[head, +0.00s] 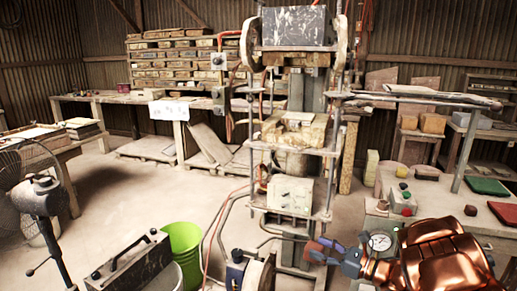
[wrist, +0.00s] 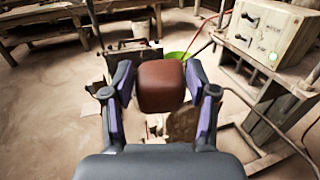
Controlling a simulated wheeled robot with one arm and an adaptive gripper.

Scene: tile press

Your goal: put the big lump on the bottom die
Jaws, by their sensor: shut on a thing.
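My gripper (wrist: 160,95) is shut on a reddish-brown lump (wrist: 161,85) with rounded edges, held between the two fingers. In the head view the lump (head: 317,250) is low, in front of the press and right of its foot. The tall press stands in the middle of the head view. A tan, worn block that looks like the bottom die (head: 298,131) sits on its middle plate, with a paler top. The lump is well below this block and apart from it. The wrist view does not show the die.
A light control box (head: 292,194) is on the press's lower plate. A green bucket (head: 184,250), a fan (head: 38,190) and hoses are at left. Open floor lies left of the press.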

